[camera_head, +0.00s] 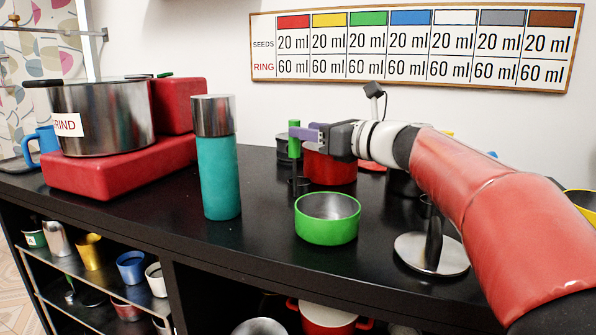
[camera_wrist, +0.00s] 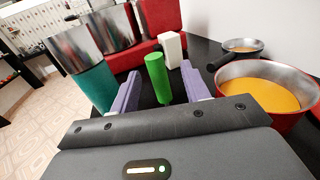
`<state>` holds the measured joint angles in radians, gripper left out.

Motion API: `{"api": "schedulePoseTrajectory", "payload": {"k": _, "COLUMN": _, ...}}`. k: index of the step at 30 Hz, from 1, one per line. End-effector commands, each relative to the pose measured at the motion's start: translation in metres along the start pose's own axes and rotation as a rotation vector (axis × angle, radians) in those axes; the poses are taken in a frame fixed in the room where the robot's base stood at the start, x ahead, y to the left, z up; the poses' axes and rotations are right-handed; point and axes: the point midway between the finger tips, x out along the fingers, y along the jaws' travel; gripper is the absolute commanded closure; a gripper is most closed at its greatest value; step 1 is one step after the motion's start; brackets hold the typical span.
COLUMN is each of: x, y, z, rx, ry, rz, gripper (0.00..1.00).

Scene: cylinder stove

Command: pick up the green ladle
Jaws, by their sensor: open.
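A green upright cylinder, which looks like the green ladle's handle (camera_head: 294,149), stands at the back of the black counter. In the wrist view the green handle (camera_wrist: 157,78) shows upright between and slightly beyond my two purple fingers. Its lower end and any bowl are hard to make out. My gripper (camera_head: 300,132) is over the back of the counter with its fingers pointing left, at the height of the handle. In the wrist view my gripper (camera_wrist: 158,88) is open, with a gap on both sides of the handle.
A red pot (camera_wrist: 268,92) with orange contents is close right of my fingers. A teal cylinder (camera_head: 220,165) and a green bowl (camera_head: 327,219) stand nearer the front. A steel pot (camera_head: 103,116) sits on a red block (camera_head: 120,168) at left. A white block (camera_wrist: 171,50) stands behind the handle.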

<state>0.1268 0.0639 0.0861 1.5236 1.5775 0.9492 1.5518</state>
Motion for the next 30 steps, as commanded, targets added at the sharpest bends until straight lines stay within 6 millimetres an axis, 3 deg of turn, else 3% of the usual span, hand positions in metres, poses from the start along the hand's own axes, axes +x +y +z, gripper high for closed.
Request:
{"api": "schedulePoseTrajectory", "payload": {"k": 12, "x": 0.056, "y": 0.004, "z": -0.002, "rx": -0.001, "ry": 0.000, "rz": 0.002, "gripper": 0.54}}
{"api": "schedulePoseTrajectory", "payload": {"k": 21, "x": 0.063, "y": 0.003, "z": -0.002, "rx": -0.002, "ry": -0.001, "rz": -0.001, "gripper": 0.54}}
{"api": "schedulePoseTrajectory", "payload": {"k": 30, "x": 0.063, "y": 0.003, "z": -0.002, "rx": -0.002, "ry": -0.001, "rz": -0.001, "gripper": 0.90}}
